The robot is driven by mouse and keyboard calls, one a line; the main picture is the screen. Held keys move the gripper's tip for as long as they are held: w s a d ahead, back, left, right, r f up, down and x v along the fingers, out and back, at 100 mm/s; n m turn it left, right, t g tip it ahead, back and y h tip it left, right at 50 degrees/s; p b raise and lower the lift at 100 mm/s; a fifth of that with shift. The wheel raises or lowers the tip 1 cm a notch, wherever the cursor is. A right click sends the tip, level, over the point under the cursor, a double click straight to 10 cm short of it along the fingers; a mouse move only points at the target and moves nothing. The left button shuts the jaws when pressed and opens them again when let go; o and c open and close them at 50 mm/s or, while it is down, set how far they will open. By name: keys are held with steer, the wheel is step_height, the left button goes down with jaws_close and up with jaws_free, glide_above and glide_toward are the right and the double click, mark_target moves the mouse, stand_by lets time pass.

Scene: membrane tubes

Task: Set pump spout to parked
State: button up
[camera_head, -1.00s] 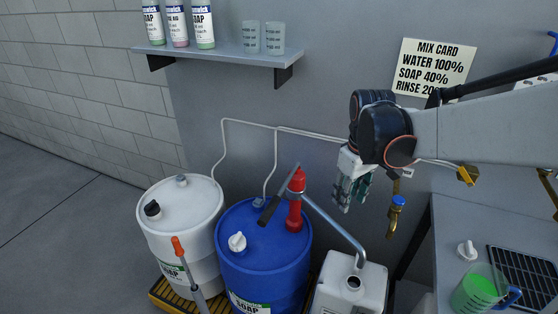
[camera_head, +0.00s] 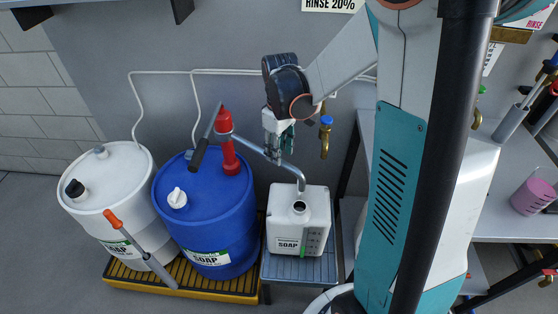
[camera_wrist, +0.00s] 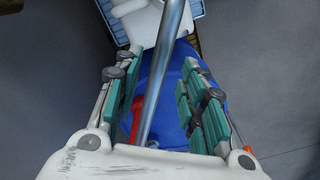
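The red hand pump (camera_head: 228,140) stands upright on the blue drum (camera_head: 205,215), with a dark lever on its left. Its grey metal spout (camera_head: 298,180) runs right and bends down over the open neck of the white soap jug (camera_head: 312,228). My gripper (camera_head: 279,147) hangs fingers-down at the middle of the spout. In the wrist view my gripper (camera_wrist: 160,88) is open, with green-padded fingers on either side of the spout (camera_wrist: 161,75). The spout passes through the gap, apart from both pads in the picture. I cannot tell whether the fingertips reach below the pipe.
A white drum (camera_head: 112,197) stands left of the blue drum on a yellow-edged pallet (camera_head: 180,280). An orange-handled tool (camera_head: 138,245) leans in front. A brass tap (camera_head: 325,140) with a blue knob is close right of my gripper. A grey bench (camera_head: 500,215) lies right.

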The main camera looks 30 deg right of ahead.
steer(key=shift+f+b, duration=0.4)
steer(key=shift+f, duration=1.15)
jaws_close()
steer(key=shift+s+a, duration=0.15)
steer(key=shift+a, duration=0.25)
steer(key=a+m, duration=0.7)
steer(key=a, duration=0.7)
steer(key=shift+s+a+m, duration=0.2)
steer(key=shift+s+m, duration=0.1)
steer(key=shift+s, duration=0.1)
